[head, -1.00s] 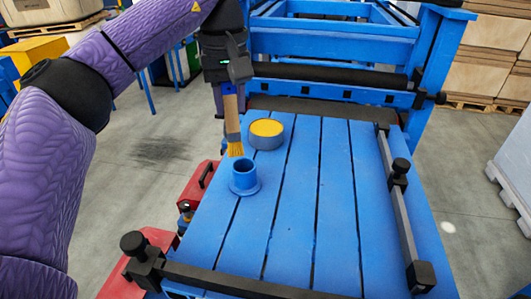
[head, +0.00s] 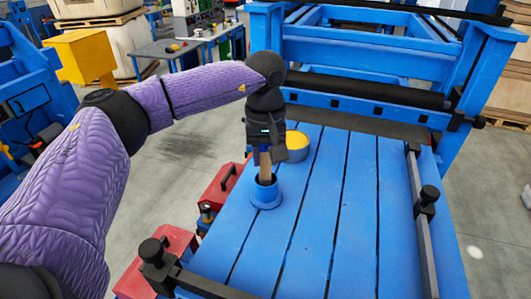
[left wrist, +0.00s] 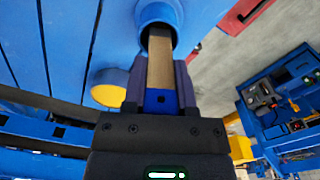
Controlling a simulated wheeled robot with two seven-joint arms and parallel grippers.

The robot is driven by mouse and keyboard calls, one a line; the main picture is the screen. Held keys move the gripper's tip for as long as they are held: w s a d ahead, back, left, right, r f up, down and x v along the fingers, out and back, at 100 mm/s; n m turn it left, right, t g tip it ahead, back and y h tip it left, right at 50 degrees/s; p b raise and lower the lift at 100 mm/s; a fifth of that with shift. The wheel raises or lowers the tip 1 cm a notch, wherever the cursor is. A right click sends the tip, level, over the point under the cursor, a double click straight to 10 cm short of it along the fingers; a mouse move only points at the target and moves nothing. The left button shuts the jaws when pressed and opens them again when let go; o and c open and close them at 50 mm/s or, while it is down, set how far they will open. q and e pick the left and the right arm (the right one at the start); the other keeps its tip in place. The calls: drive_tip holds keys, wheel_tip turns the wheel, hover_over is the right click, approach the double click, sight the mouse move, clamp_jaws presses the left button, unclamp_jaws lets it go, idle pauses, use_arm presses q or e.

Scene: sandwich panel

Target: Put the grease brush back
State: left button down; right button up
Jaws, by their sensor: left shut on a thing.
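The grease brush (head: 265,170) has a flat wooden handle, and my left gripper (head: 266,152) is shut on its upper end. The brush is upright with its lower part inside the blue cup-shaped holder (head: 266,197) on the blue slatted table; its bristles are hidden inside. In the left wrist view the wooden handle (left wrist: 160,65) runs from between the fingers (left wrist: 160,90) into the mouth of the blue holder (left wrist: 158,14). My right gripper is not in view.
A round tin with yellow contents (head: 296,144) stands close behind the holder, near my left gripper. Black clamp rails (head: 424,215) edge the blue table (head: 320,215). Red boxes (head: 220,190) stand at its left side. The table's middle is clear.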

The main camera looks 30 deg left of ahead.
use_arm(q)
drive_tip(key=shift+c, duration=2)
unclamp_jaws()
drive_tip(key=shift+w, duration=0.15)
drive_tip(key=shift+r, duration=0.3)
wheel_tip(320, 180, up, 12)
drive_tip(key=shift+f+b, duration=0.15)
drive_tip(key=shift+b, duration=0.35)
